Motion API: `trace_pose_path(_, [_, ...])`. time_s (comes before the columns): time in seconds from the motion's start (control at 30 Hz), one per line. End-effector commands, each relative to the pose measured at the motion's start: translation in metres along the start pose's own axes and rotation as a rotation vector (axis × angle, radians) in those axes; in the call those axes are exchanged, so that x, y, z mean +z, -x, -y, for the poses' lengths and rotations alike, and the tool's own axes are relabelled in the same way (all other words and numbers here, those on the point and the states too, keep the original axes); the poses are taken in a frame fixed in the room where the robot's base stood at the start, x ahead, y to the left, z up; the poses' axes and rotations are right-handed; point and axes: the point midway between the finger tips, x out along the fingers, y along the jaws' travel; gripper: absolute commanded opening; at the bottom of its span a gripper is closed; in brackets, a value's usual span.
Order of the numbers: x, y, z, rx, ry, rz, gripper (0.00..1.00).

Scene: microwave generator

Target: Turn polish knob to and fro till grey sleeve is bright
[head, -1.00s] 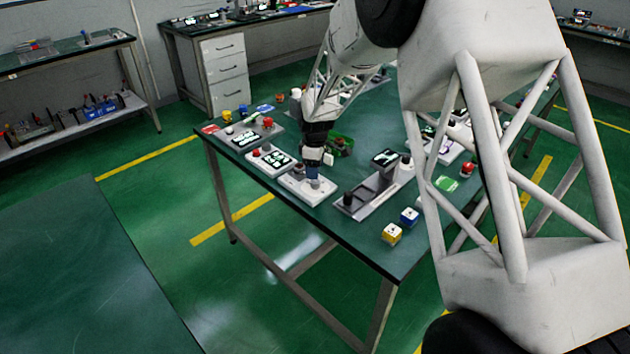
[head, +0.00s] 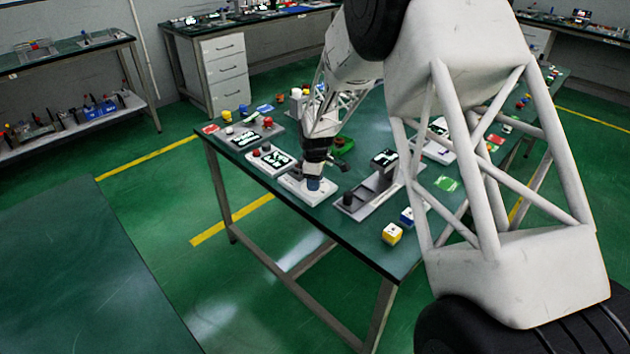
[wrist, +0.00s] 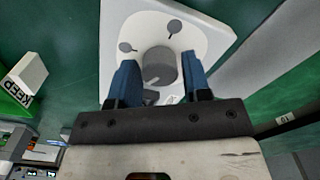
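In the wrist view a round grey knob (wrist: 159,66) stands on a white rounded panel (wrist: 203,38). My gripper (wrist: 160,72) has its two blue fingers on either side of the knob. The left finger appears to meet the knob's edge, and a thin gap seems to show by the right finger. Whether they press on it is unclear. Two flat grey discs, one (wrist: 125,47) left and one (wrist: 174,26) above right, mark the panel. In the head view my gripper (head: 314,183) points down over the white unit (head: 296,188). I cannot make out a grey sleeve for sure.
A grey fixture (head: 370,203) with a dark knob stands just right of the white unit. Another white unit with a dark display (head: 270,160) is on the left.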

Motion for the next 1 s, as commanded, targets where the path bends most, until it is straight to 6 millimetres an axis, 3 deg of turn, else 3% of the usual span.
trace_pose_path(0.03, [0.0, 0.0, 0.0, 0.0, 0.0, 0.0, 0.37])
trace_pose_path(0.2, [0.0, 0.0, 0.0, 0.0, 0.0, 0.0, 0.12])
trace_pose_path(0.63, [0.0, 0.0002, -0.0001, 0.0, -0.064, 0.0, 0.12])
trace_pose_path(1.0, [0.0001, 0.0003, -0.0003, 0.0, -0.311, 0.0, 0.12])
